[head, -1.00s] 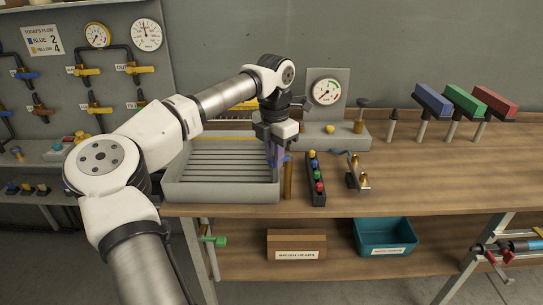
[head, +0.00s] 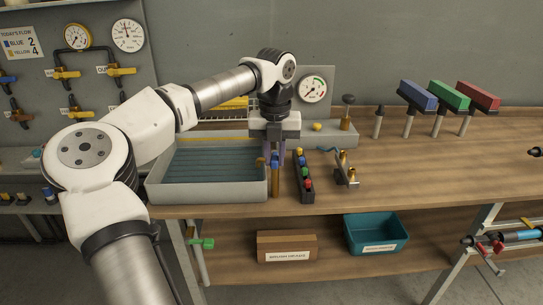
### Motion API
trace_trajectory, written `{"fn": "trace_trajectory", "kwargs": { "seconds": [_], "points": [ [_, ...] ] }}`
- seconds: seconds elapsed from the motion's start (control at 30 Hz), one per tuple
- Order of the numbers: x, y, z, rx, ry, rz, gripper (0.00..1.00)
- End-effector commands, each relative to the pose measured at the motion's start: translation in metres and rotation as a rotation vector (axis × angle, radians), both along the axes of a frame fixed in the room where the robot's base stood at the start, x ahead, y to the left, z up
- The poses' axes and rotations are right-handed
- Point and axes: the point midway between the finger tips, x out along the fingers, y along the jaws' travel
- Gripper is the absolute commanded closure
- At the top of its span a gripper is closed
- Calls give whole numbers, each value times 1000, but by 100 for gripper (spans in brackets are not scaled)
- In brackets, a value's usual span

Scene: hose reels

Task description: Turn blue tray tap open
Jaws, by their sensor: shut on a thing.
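The grey tray (head: 206,200) stands on the wooden bench at the left, with a bluish tint over its ribbed floor that looks like water. A brass tap post (head: 276,184) stands at the tray's right edge, with a small blue handle (head: 275,161) on top. My gripper (head: 276,158) points down over the post, its fingers shut around the blue handle. The fingers partly hide the handle, so its exact angle is hard to tell.
A black strip with coloured knobs (head: 304,182) stands close to the right of the tap, with a brass fitting (head: 346,170) beyond it. A gauge block (head: 341,138) stands behind.

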Motion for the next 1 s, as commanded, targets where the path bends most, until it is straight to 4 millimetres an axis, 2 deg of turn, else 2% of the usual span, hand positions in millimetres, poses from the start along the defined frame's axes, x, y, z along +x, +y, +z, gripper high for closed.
{"fn": "trace_trajectory", "kwargs": {
  "seconds": [0.6, 0.63, 0.77, 1.0],
  "points": [
    [1, -2, 1, -1, -4, 40, 100],
    [1, -2, 1, -1, -4, 40, 78],
    [0, -2, 1, -1, -3, 40, 61],
    [0, -2, 0, 0, -1, 39, 60]
  ]
}}
